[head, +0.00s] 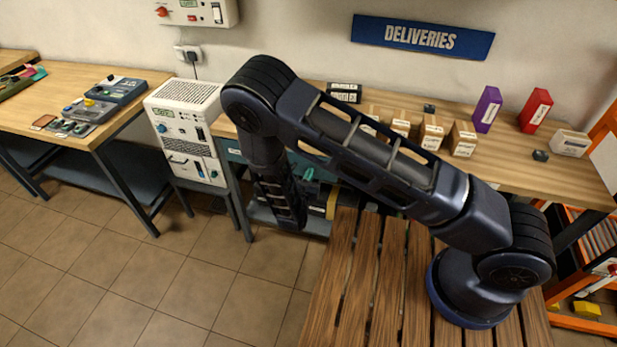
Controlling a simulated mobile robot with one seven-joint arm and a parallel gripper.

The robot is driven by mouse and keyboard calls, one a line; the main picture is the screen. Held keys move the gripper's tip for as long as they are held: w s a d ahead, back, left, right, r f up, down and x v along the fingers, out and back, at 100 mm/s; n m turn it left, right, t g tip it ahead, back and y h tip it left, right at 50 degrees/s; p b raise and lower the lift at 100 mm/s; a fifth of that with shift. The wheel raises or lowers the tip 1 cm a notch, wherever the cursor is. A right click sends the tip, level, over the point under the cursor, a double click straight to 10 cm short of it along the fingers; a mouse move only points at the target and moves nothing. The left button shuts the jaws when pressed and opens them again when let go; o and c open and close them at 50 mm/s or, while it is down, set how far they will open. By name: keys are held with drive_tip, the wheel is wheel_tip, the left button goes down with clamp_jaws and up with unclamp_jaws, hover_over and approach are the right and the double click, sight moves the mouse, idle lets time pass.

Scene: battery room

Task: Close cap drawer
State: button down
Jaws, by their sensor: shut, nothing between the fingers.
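A teal drawer front (231,151) sits under the top of the wooden bench below the DELIVERIES sign, and I take it to be part of the cap drawer unit. More teal shows to the right of my forearm, with a green piece (307,174) that may be a handle. My arm reaches left from its base, bends at the elbow and hangs down in front of this unit. It hides much of the drawer front, so how far the drawer stands out cannot be told. My gripper's fingers cannot be made out, hidden at the end of my arm.
A white instrument cabinet (188,135) stands left of the bench, beside a wooden table (60,118) with devices. Small boxes (431,132), a purple box (486,109) and a red box (535,110) stand on the bench. The tiled floor (190,290) at front left is clear.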

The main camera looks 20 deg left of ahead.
drive_tip(key=shift+w+r, duration=0.1)
drive_tip(key=shift+w, duration=0.4)
drive_tip(key=shift+s, duration=0.1)
drive_tip(key=s, duration=1.5)
drive_tip(key=w+d+r+m+g+h, duration=0.4)
drive_tip(key=w+d+r+m+h, duration=0.45)
drive_tip(key=w+r, duration=0.4)
drive_tip(key=w+d+r+m+g+h, duration=0.1)
drive_tip(key=w+d+r+m+g, duration=0.3)
drive_tip(key=d+r, duration=0.35)
drive_tip(key=w+d+r+m+g+h, duration=0.1)
drive_tip(key=d+r+m+g, duration=0.4)
drive_tip(key=d, duration=0.4)
drive_tip(key=s+d+r+m+g+y, duration=0.35)
drive_tip(key=d+r+m, duration=0.55)
drive_tip(key=d+r, duration=0.45)
drive_tip(key=s+d+r+m+t+y, duration=0.3)
drive_tip(key=s+d+r+m+y, duration=0.4)
drive_tip(key=s+d+r+m, duration=0.1)
drive_tip(key=s+d+m, duration=0.1)
drive_tip(key=s+d, duration=0.1)
drive_tip(key=d, duration=0.1)
drive_tip(key=shift+s, duration=0.15)
